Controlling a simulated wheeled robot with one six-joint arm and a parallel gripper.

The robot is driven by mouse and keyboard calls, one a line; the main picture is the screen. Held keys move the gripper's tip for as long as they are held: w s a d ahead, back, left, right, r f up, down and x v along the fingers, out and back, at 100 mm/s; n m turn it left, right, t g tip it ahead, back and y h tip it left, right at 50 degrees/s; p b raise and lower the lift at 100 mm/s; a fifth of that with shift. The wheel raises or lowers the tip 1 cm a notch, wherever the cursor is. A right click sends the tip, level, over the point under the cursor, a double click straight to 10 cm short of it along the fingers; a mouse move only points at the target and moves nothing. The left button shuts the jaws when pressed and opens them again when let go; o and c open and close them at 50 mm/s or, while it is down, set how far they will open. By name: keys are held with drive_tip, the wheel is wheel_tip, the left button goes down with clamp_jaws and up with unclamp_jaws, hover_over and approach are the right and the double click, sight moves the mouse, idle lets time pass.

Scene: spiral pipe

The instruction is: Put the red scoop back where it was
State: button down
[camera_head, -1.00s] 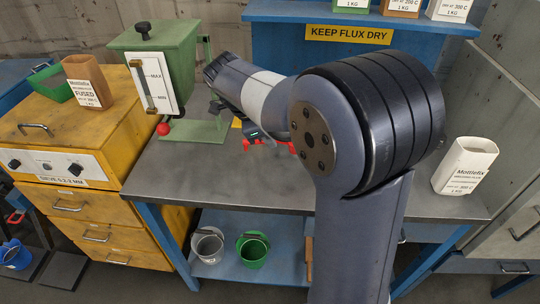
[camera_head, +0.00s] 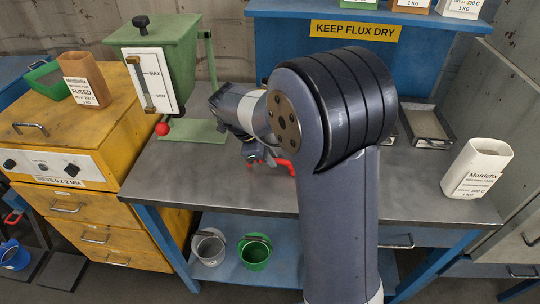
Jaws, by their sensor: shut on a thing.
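My gripper (camera_head: 263,158) is over the grey bench top, left of the middle, and is partly hidden by my own wrist and arm. It is shut on the red scoop (camera_head: 286,164), of which only small red parts show beside and below the jaws. The rest of the scoop is hidden. I cannot tell whether the scoop touches the bench or hangs just above it.
A green hopper (camera_head: 155,62) with a red knob stands left of my gripper. A white Mottlefix container (camera_head: 477,170) stands at the right. The front bench top (camera_head: 215,185) is clear.

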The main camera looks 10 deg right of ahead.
drive_tip(key=c, duration=1.4)
unclamp_jaws()
drive_tip(key=shift+c, duration=0.2)
drive_tip(key=shift+r, duration=0.1)
drive_tip(key=v, duration=1.2)
drive_tip(key=shift+p, duration=0.3)
drive_tip(key=x, duration=1.2)
drive_tip(key=shift+b, duration=0.3)
wheel_tip(320, 180, up, 2)
drive_tip(key=shift+r, duration=0.85)
